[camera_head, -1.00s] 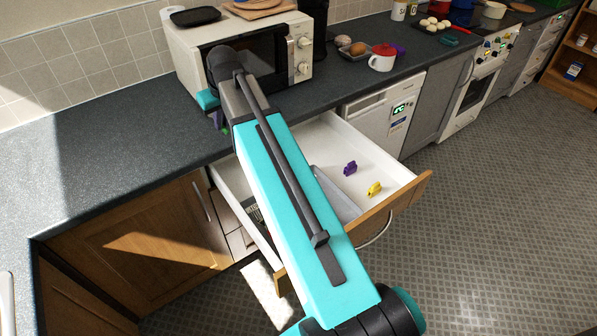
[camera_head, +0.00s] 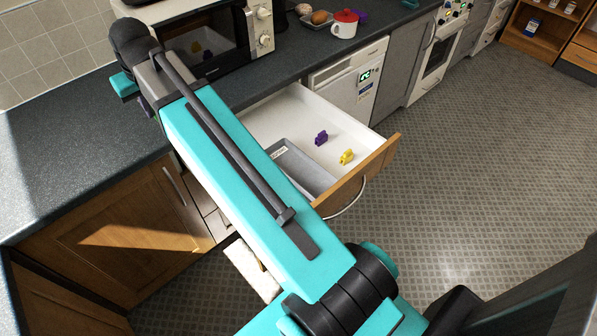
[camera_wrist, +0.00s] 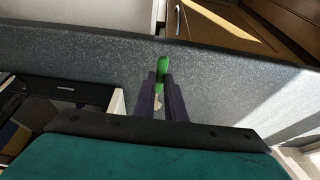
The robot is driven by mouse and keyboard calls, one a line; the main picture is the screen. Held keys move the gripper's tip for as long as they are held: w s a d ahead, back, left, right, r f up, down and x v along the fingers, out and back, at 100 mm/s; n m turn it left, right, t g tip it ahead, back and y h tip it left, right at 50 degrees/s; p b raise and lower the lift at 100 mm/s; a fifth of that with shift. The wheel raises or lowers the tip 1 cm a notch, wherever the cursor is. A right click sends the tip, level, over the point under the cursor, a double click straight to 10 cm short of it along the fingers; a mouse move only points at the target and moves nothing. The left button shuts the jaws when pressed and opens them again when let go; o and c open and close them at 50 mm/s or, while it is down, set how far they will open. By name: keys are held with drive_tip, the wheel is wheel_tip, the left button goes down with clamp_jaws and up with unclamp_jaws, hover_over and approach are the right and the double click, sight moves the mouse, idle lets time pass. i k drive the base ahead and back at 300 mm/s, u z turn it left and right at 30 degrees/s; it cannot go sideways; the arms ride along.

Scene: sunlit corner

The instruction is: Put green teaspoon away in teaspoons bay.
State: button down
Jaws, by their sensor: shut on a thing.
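My gripper (camera_wrist: 160,97) is shut on the green teaspoon (camera_wrist: 162,72) in the wrist view. Its green handle stands out between the dark fingers, and a pale metal part shows lower between them. The dark worktop (camera_wrist: 225,80) is behind it. In the head view my gripper is mostly hidden behind my arm, above the worktop at the left. The drawer (camera_head: 365,179) is open, with a grey compartment (camera_head: 308,178) inside. That compartment has a small label too small to read. My arm covers the drawer's left part.
A purple object (camera_head: 321,138) and a yellow object (camera_head: 346,157) lie on the drawer's white floor, right of the grey compartment. The patterned floor at the right is clear.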

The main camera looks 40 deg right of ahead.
sight(297, 172)
drive_tip(key=u, duration=0.05)
drive_tip(key=k, duration=1.35)
drive_tip(key=u, duration=0.7)
